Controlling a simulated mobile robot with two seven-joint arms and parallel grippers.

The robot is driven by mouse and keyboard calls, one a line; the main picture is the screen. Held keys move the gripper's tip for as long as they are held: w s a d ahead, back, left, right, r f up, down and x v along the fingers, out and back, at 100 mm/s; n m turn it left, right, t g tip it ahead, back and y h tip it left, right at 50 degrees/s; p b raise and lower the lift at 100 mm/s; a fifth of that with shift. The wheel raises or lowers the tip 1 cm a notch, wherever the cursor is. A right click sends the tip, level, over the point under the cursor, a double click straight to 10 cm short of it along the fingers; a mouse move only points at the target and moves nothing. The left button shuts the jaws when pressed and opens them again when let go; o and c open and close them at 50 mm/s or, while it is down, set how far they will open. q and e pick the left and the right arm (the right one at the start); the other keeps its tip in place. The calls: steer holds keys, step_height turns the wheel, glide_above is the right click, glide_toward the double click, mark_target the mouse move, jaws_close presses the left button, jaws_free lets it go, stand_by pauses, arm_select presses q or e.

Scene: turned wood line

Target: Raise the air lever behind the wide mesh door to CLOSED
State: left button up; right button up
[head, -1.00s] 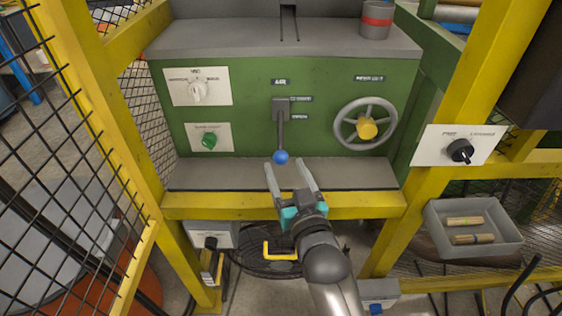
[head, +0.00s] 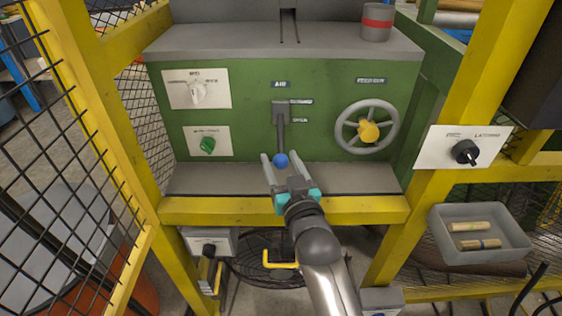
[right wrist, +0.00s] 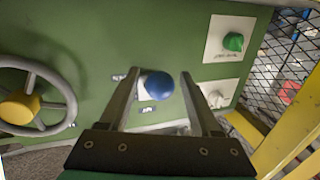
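The air lever (head: 281,125) hangs down on the green machine panel, its blue ball knob (head: 281,160) at the bottom, under a label that reads AIR. My right gripper (head: 282,157) is open, with one finger on each side of the blue knob. In the right wrist view the blue knob (right wrist: 159,85) shows between the two open fingers (right wrist: 160,82), nearer the left one; I cannot tell if they touch. The wide mesh door (head: 75,150) stands open at the left. My left gripper is not in view.
On the panel are a white knob (head: 198,91), a green knob (head: 208,144) and a handwheel (head: 367,125) with a yellow hub. A yellow rail (head: 190,211) runs below the grey ledge. A grey bin (head: 450,252) with wood pieces hangs at the right.

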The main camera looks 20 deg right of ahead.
jaws_close()
stand_by(1.2)
